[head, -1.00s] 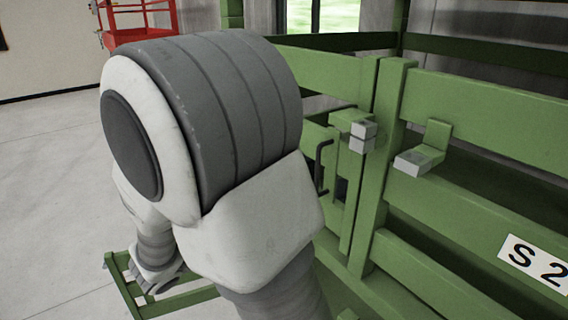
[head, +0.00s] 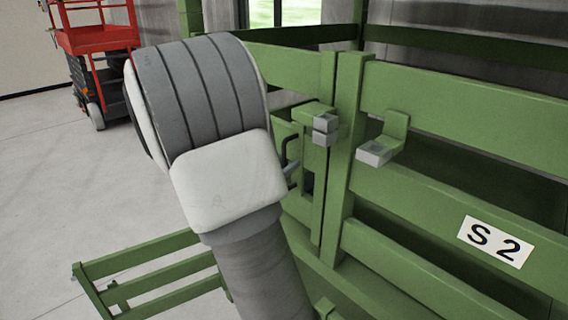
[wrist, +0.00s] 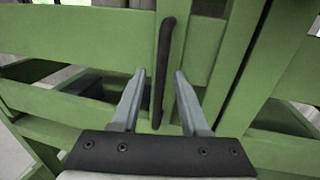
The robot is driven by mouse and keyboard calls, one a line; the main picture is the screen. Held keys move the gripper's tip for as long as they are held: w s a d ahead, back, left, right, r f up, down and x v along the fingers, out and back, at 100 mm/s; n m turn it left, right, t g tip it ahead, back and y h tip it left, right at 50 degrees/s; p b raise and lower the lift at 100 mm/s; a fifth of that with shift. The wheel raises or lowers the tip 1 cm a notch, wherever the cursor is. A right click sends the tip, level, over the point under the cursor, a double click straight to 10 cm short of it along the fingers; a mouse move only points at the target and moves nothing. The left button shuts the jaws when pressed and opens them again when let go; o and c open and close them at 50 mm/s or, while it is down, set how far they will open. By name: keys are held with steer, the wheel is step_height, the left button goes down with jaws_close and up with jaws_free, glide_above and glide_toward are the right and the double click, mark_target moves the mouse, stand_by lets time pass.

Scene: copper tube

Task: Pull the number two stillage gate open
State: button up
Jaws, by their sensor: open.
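The green stillage (head: 455,85) bears an S 2 plate (head: 495,241) on its right-hand rails. A dark upright bar handle (head: 291,150) is on the green panel left of the posts; it also shows in the wrist view (wrist: 164,65). My gripper (wrist: 159,74) is open, its two pale fingers pointing at the panel, one on each side of the handle's lower part. I cannot tell whether either finger touches the bar. In the head view only a bit of a finger (head: 291,169) shows beside the handle; my arm hides the rest.
A low green frame (head: 150,258) extends left over the floor. A red lift (head: 98,39) stands far back left. Grey floor (head: 65,165) at left is clear.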

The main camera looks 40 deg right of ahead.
steer(key=shift+d, duration=0.15)
steer(key=shift+c, duration=0.3)
jaws_close()
stand_by(1.1)
